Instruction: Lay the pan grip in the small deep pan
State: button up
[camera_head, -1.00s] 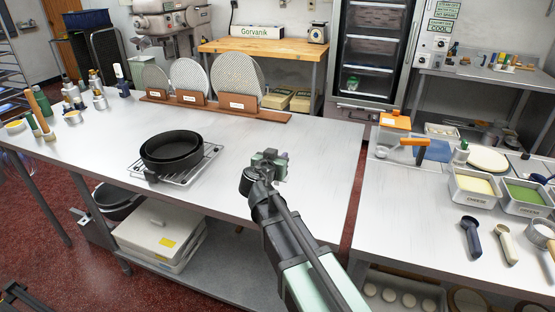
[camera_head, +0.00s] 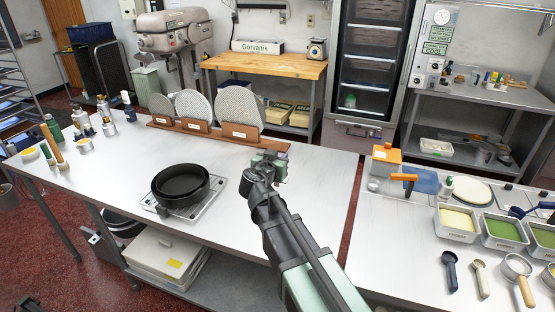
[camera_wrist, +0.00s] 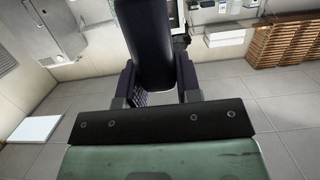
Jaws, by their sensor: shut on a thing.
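My gripper (camera_head: 266,160) is over the steel table, right of the pans and apart from them. In the wrist view my gripper (camera_wrist: 157,88) is shut on a dark, long, round-ended thing that looks like the pan grip (camera_wrist: 147,40); its far end points away from the jaws. In the head view the held thing is mostly hidden by my wrist. A black round deep pan (camera_head: 181,186) stands upright on a wire rack (camera_head: 207,205) on the table. Its inside looks empty. I cannot tell whether one pan or two stacked are there.
Bottles and tools (camera_head: 82,122) crowd the table's left end. A gap separates the right table, with food tubs (camera_head: 458,218) and a dark-handled tool (camera_head: 450,271). The tabletop beside the pan is clear.

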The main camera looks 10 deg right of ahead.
notch_tip(320, 180, up, 5)
jog(key=p, duration=0.4)
jog(key=shift+p, duration=0.35)
jog(key=shift+f, duration=0.1)
jog(key=shift+d, duration=0.1)
